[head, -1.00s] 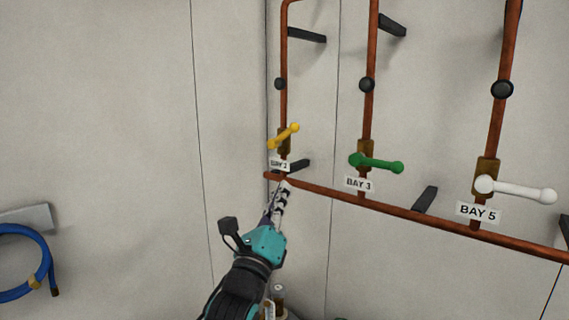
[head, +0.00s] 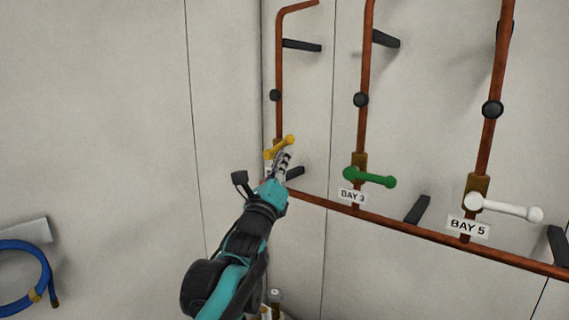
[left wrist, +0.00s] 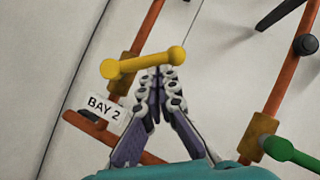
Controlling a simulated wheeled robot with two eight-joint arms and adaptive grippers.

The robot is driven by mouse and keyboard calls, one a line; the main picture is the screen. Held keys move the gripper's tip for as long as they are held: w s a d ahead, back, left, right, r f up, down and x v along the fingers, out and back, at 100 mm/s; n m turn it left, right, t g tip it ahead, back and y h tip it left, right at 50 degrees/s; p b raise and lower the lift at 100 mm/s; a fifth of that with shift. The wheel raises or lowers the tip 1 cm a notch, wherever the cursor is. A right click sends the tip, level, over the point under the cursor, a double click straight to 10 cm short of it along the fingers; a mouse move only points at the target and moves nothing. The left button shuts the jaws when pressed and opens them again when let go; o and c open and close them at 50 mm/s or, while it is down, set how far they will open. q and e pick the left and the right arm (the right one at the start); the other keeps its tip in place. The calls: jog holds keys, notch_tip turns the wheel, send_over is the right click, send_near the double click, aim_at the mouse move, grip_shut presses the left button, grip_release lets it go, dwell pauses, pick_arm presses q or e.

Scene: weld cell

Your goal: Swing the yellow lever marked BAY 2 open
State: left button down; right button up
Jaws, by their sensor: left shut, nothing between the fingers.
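The yellow lever (head: 280,147) sits on the leftmost copper pipe, tilted with its right end higher. In the left wrist view the yellow lever (left wrist: 143,63) crosses just beyond my fingertips, with the BAY 2 label (left wrist: 106,108) to its lower left. My left gripper (head: 287,155) is shut and empty, its tips at the lever's right half from below. In the left wrist view the left gripper's tips (left wrist: 158,72) overlap the lever's lower edge; I cannot tell whether they touch. In the head view the gripper hides most of the BAY 2 label. My right gripper is not in view.
A green lever (head: 370,178) marked BAY 3 and a white lever (head: 504,208) marked BAY 5 stand to the right on their own pipes. A copper pipe (head: 425,233) runs below them. A blue hose (head: 38,262) hangs at far left. The wall between is bare.

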pick_arm(q)
jog(key=shift+r, duration=0.15)
jog(key=shift+a+r+n+y+p, duration=0.1)
jog(key=shift+r+n+y+p, duration=0.35)
jog(key=shift+n, duration=0.3)
jog(key=shift+r+n+y+p, duration=0.1)
jog(key=shift+n+y+p, duration=0.15)
jog(key=shift+n+y, duration=0.4)
jog(key=shift+w+r+n+g, duration=0.1)
jog(key=shift+r+n+g, duration=0.2)
jog(key=shift+n, duration=0.3)
jog(key=shift+w+a+r+p, duration=0.1)
jog(key=shift+a+r+p, duration=0.1)
jog(key=shift+r+p, duration=0.2)
jog(key=shift+w+a+r+p, duration=0.25)
jog(key=shift+w+a+r, duration=0.2)
jog(key=shift+a+r, duration=0.2)
jog(key=shift+w+a+r+p, duration=0.2)
jog(key=shift+w+a+r, duration=0.25)
jog(key=shift+r, duration=0.2)
jog(key=shift+a, duration=0.15)
